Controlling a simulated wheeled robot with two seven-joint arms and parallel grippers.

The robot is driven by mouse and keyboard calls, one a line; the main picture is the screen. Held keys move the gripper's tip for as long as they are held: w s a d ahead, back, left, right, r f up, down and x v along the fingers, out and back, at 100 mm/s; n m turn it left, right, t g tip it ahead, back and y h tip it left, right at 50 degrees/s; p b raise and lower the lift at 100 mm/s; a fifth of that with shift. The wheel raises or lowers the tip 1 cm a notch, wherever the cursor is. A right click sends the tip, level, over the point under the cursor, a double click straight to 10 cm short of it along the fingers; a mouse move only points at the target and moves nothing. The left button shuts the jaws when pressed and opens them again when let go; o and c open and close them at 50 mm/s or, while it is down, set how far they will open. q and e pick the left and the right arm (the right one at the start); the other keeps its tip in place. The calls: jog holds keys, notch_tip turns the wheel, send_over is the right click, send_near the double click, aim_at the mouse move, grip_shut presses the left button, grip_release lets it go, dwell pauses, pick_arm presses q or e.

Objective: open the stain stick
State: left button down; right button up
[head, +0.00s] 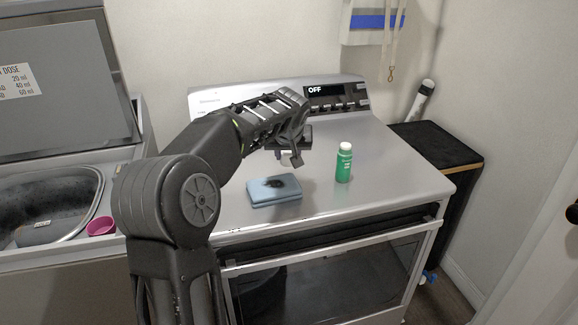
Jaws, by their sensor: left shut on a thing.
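A green bottle (343,165) with a white cap stands upright on the grey appliance top; the cap is on. I cannot tell for sure whether it is the stain stick. My left gripper (294,154) is to the left of it, over the appliance top. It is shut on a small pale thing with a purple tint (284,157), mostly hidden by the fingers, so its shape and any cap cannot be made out. My right gripper is not in view.
A folded blue cloth (275,198) with a dark stain lies in front of my left gripper. A control panel (336,98) reading OFF stands behind. At left are an open washer (60,250) and a pink cup (101,226).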

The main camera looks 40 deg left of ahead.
aim_at(288, 163)
pick_arm(q)
jog(key=shift+f, duration=1.9)
jog(key=shift+f+b, duration=0.2)
jog(key=shift+b, duration=0.1)
jog(key=c, duration=1)
grip_release()
jog(key=shift+r, duration=0.1)
jog(key=shift+r, duration=0.15)
